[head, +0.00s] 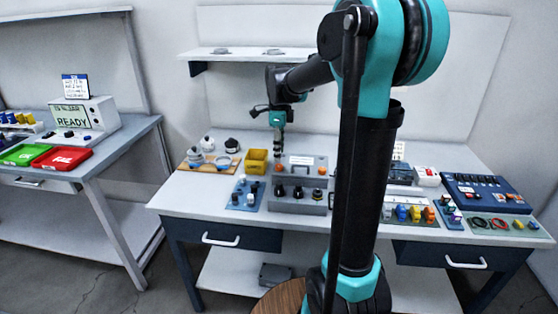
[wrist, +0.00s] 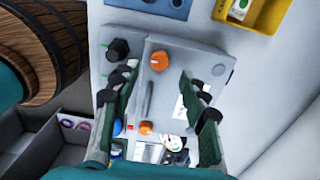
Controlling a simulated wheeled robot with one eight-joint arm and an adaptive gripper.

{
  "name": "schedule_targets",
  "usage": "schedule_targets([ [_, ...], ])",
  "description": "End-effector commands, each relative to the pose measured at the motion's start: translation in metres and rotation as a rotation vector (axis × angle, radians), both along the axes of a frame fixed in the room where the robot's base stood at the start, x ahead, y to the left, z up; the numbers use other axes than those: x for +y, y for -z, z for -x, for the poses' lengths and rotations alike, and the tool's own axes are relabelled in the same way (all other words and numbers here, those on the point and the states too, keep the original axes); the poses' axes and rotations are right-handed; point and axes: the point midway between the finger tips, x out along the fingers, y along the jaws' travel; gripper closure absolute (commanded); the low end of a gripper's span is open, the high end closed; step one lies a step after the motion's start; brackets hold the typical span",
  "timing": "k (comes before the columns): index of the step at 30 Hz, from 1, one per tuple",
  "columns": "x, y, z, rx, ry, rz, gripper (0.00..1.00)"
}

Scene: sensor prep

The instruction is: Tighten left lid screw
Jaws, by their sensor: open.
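A grey box (head: 297,205) with a lid stands on the bench. Two orange screw knobs sit on its top: the left one (head: 279,168) and the right one (head: 318,170). My gripper (head: 279,150) points down just above the left knob. In the wrist view the open fingers (wrist: 159,73) lie on either side of the left orange knob (wrist: 159,60), with clear gaps. The right orange knob (wrist: 146,127) shows lower down, between the finger bases. Whether the fingertips reach down to knob height is hard to tell.
Black knobs (head: 298,192) line the box front. A yellow bin (head: 257,161) and a blue mat with small parts (head: 245,193) stand to its left. My arm hides bench space to the right. A side table with red (head: 62,158) and green trays is farther left.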

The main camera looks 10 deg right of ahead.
Motion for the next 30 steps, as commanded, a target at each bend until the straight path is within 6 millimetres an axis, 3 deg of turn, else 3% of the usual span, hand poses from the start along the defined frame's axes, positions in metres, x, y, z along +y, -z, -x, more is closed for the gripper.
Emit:
schedule_targets([
  [6, 0.0, -0.042, 0.0, 0.0, 0.0, 0.0, 0.56],
  [12, 0.0, -0.065, 0.0, 0.0, 0.0, 0.0, 0.56],
  [30, 0.0, -0.07, 0.0, 0.0, 0.0, 0.0, 0.56],
])
